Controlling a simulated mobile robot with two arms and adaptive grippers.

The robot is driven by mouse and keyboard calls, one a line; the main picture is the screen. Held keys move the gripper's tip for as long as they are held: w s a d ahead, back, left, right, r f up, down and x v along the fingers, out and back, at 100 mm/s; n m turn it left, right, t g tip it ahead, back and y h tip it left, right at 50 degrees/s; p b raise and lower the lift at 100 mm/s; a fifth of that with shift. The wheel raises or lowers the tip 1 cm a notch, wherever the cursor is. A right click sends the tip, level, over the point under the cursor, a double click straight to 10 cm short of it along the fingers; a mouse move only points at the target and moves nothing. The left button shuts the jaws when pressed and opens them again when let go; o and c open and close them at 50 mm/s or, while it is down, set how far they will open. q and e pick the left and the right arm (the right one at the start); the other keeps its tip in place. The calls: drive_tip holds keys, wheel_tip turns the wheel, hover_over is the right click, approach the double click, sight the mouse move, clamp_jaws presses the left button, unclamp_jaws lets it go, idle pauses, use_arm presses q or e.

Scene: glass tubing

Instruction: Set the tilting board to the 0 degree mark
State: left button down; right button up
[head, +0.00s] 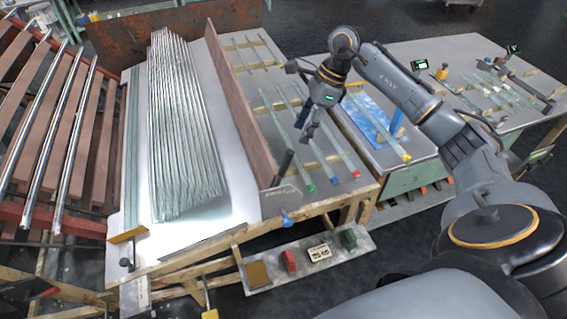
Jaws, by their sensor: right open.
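A long brown board (238,110), which I take to be the tilting board, stands steeply on edge between the bin of glass tubes and the side table. At its near end is a pale plate (283,192) with dark marks, too small to read. A dark upright handle (284,165) rises beside the plate. The angle at which the board is set cannot be read. My right gripper (306,130) is open, pointing down over the side table, to the right of the board and above and beyond the handle. It appears empty. My left gripper is out of view.
A thick bundle of glass tubes (180,125) lies in the bin. Several tubes with coloured ends, including one with a red cap (333,180), lie on the side table near my right gripper. A rack with metal rollers (50,140) stands at left. A shelf (318,262) with small blocks sits low in front.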

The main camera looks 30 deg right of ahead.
sight(286, 159)
drive_tip(key=p+x, duration=0.3)
drive_tip(key=x, duration=0.9)
drive_tip(key=shift+w+a+p, duration=0.1)
drive_tip(key=shift+a+p, duration=0.15)
drive_tip(key=shift+p, duration=0.05)
drive_tip(key=shift+a+f, duration=0.15)
drive_tip(key=shift+f, duration=0.45)
clamp_jaws()
